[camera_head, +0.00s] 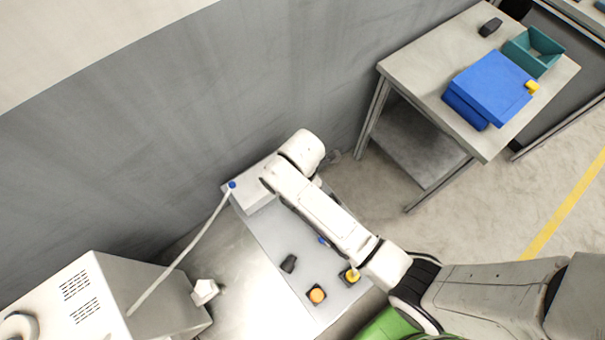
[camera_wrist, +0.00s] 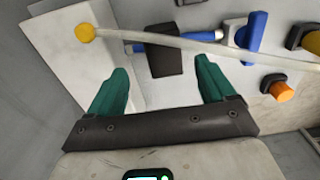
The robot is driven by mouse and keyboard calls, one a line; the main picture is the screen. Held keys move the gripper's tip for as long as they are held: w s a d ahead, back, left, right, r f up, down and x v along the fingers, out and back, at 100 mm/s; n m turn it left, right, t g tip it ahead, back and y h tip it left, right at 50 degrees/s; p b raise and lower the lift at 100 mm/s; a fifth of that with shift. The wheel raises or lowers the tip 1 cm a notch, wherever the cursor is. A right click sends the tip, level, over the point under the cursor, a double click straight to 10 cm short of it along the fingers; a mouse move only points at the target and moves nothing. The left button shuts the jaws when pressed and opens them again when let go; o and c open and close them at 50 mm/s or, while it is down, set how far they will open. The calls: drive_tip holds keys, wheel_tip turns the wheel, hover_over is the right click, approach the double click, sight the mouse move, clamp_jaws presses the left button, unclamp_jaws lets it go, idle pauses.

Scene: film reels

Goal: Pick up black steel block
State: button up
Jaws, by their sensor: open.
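A dark block (camera_wrist: 163,50) lies in the wrist view beyond my open fingertips, roughly centred between them and apart from them. A blue cylindrical part (camera_wrist: 195,36) shows on either side of it, and a pale cable crosses in front of its upper part. My gripper (camera_wrist: 165,75) has two green fingers spread wide with nothing between them. In the head view a small dark block (camera_head: 288,263) lies on the grey panel of the near bench, left of my arm. I cannot tell whether it is the same block. My gripper is hidden behind the arm there.
The pale cable (camera_wrist: 200,45) ends at a yellow knob (camera_wrist: 85,33). Orange (camera_head: 317,295) and yellow (camera_head: 352,276) buttons sit on the bench panel. A far table (camera_head: 435,60) holds a blue case (camera_head: 490,85), a teal bin (camera_head: 530,50) and another dark object (camera_head: 490,27). A grey wall rises behind.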

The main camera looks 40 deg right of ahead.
drive_tip(key=shift+s+a+f, duration=0.1)
drive_tip(key=shift+s+f, duration=0.05)
drive_tip(key=shift+f, duration=1.75)
drive_tip(key=shift+s+a+f, duration=0.1)
drive_tip(key=shift+s+f, duration=0.05)
drive_tip(key=shift+f, duration=1.75)
drive_tip(key=shift+c, duration=0.3)
clamp_jaws()
drive_tip(key=shift+w+r, duration=0.1)
